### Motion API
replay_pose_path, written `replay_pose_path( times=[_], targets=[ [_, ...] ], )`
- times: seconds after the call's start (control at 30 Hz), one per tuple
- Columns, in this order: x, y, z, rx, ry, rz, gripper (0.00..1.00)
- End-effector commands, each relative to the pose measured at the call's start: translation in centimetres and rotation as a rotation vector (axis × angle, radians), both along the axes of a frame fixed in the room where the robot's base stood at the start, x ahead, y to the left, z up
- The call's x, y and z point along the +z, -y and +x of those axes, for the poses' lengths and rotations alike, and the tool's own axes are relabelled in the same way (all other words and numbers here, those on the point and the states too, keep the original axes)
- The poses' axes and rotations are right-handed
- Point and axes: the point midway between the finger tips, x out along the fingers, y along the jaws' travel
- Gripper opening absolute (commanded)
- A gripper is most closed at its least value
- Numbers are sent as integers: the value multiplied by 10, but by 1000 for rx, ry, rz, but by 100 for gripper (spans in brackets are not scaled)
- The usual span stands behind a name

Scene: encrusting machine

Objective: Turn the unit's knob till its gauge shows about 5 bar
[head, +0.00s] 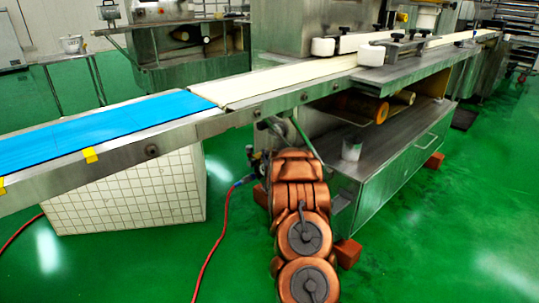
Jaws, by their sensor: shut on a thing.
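A small dark unit (257,163) shows just left of my copper-coloured arm, below the conveyor's edge. A blue fitting (241,182) joins it to a red hose. My arm covers the unit's right side. I cannot make out its knob or its gauge face, so the reading is not visible. My arm reaches up from the bottom of the picture toward the unit, and its far end is beside it. My gripper is hidden behind the arm, and so is whatever it touches.
A conveyor with a blue belt (110,128) and a cream belt (285,78) runs above the unit. A white tiled block (140,192) stands left, a steel cabinet (392,178) right. The red hose (219,232) crosses the green floor, otherwise clear in front.

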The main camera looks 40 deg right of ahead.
Motion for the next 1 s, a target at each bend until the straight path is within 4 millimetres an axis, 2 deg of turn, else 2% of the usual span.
replay_pose_path(
  times=[0.5,1.0],
  targets=[
    [8,-2,2,-260,2,-1,3],
    [4,-1,2,-566,4,-3,3]
  ],
)
